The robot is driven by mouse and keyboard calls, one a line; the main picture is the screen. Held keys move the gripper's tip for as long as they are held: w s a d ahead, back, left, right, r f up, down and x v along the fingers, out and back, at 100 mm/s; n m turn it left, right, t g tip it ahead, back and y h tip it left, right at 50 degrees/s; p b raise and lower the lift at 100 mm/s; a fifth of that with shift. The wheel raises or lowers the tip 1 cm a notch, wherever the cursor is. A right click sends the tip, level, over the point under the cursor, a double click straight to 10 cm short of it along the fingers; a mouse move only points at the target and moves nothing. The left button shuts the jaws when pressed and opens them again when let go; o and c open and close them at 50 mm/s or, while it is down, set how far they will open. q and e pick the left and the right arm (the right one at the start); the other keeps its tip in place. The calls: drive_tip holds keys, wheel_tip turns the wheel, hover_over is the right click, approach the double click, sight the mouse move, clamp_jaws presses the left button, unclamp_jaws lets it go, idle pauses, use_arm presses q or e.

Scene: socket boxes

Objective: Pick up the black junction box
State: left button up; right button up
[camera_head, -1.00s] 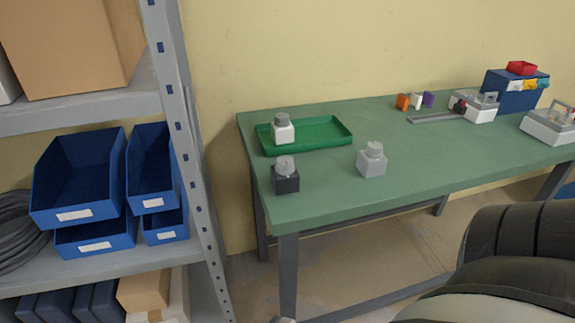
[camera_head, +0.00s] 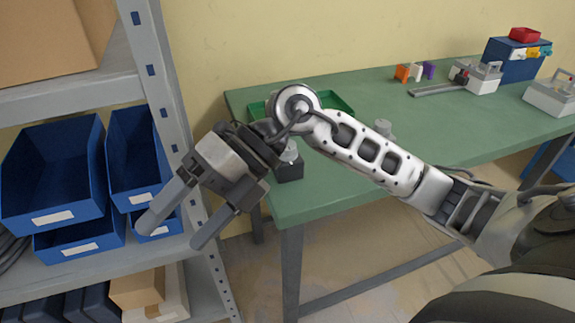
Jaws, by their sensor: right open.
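The black junction box (camera_head: 290,170) stands upright near the left front corner of the green table, with a grey round top. My right gripper (camera_head: 172,232) partly covers its left side. The gripper is open and empty, its two fingers pointing down and left, beyond the table's left edge and in front of the blue bins. The gripper appears apart from the box. My left gripper is not in view.
My right arm hides most of the green tray (camera_head: 338,102) and of the grey box (camera_head: 383,128). Blue bins (camera_head: 50,180) fill the metal shelf (camera_head: 165,110) at left. Small coloured parts (camera_head: 415,72) and white devices (camera_head: 476,80) stand at the table's (camera_head: 450,130) back right.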

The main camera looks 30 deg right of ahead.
drive_tip(key=w+d+f+t+h, duration=0.1)
drive_tip(key=w+d+t+h, duration=0.1)
drive_tip(key=w+d+h, duration=0.4)
drive_tip(key=m+t+h, duration=0.3)
drive_tip(key=m+h, duration=0.2)
drive_tip(key=h, duration=0.2)
approach(287, 156)
drive_tip(key=shift+h, duration=0.3)
drive_tip(key=x, duration=0.3)
drive_tip(key=w+b+x, duration=0.1)
drive_tip(key=x, duration=0.2)
drive_tip(key=shift+w+f, duration=0.15)
drive_tip(key=shift+d+x, duration=0.2)
drive_tip(key=shift+x, duration=2.65)
drive_tip(key=shift+t, duration=0.3)
drive_tip(key=c, duration=1.2)
